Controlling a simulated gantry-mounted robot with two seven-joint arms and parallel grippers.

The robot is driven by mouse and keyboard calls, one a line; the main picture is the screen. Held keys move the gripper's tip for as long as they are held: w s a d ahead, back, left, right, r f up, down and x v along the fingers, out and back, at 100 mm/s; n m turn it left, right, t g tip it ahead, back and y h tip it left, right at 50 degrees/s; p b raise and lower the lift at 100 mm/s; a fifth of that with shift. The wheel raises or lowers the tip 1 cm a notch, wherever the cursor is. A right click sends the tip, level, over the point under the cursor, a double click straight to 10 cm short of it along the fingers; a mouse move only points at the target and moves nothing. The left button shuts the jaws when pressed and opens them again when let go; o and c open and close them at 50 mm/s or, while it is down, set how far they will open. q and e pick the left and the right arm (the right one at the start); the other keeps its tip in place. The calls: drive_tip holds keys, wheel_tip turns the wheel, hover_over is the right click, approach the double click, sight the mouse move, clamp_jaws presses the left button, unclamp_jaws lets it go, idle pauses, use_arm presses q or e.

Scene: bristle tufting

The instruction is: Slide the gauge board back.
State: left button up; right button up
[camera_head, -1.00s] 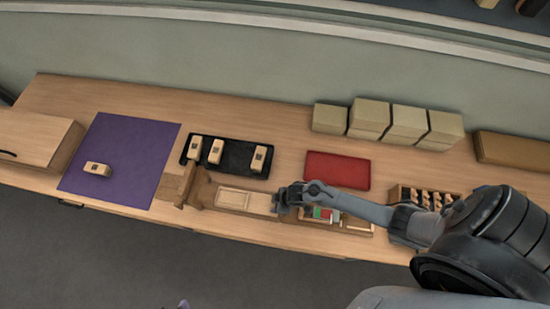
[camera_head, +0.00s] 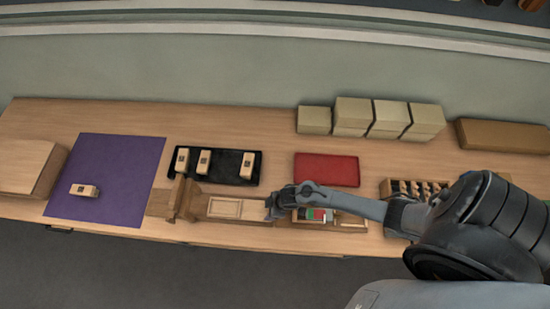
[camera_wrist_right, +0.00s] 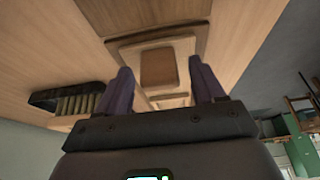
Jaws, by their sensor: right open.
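A long wooden fixture lies along the front of the bench, with an upright wooden piece (camera_head: 184,199) at its left end. A flat, framed pale board (camera_head: 225,208), which looks like the gauge board, lies on it just right of the upright. My right gripper (camera_head: 273,207) is over the fixture at that board's right end, jaws open. In the right wrist view my gripper (camera_wrist_right: 163,85) has its two dark fingers apart, with a framed wooden piece (camera_wrist_right: 158,68) beyond and between them. I cannot tell whether the fingers touch anything. My left gripper is not in view.
A purple mat (camera_head: 135,155) holds one wooden block (camera_head: 84,190). A black tray (camera_head: 222,179) with several blocks and a red mat (camera_head: 327,170) lie behind the fixture. A compartment box (camera_head: 385,189) stands right, beside my arm. Several tan boxes (camera_head: 352,116) stand at the back.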

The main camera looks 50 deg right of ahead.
drive_tip(key=p+v, duration=0.1)
drive_tip(key=v, duration=0.9)
drive_tip(key=shift+s, duration=0.1)
